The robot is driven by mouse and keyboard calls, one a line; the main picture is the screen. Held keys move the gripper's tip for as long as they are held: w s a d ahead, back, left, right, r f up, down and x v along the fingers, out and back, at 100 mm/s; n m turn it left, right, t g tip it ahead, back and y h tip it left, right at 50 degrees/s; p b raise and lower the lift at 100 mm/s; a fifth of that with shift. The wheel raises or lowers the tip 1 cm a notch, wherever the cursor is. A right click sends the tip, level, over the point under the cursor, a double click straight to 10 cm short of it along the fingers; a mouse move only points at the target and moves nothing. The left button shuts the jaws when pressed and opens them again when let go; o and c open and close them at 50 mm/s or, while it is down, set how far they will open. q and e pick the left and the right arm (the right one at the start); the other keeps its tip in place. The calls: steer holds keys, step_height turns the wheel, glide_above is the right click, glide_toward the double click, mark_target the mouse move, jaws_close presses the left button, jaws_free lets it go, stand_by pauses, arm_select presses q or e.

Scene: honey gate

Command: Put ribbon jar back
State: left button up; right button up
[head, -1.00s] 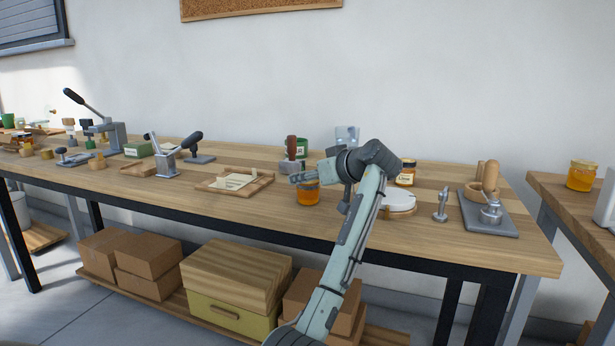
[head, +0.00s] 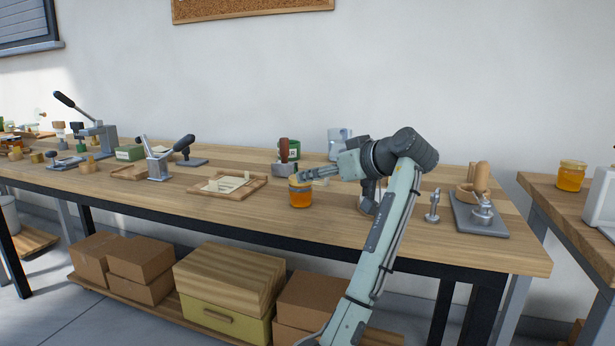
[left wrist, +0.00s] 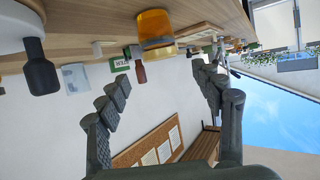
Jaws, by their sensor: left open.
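An amber honey jar (head: 300,194) stands upright near the table's front edge in the head view. No ribbon can be made out on it. My left gripper (head: 311,175) is just above and beside its top, reaching in from the right. In the left wrist view, which is upside down, the open fingers (left wrist: 160,92) have nothing between them. The jar (left wrist: 154,32) shows beyond them, still on the tabletop. I cannot tell whether a finger touches the lid. My right gripper is not in view.
Another honey jar (head: 571,176) stands on the right-hand table. A metal stand (head: 432,206) and grey press plate (head: 465,222) lie to the right.

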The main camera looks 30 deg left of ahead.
arm_select(q)
steer(key=shift+v, duration=1.7)
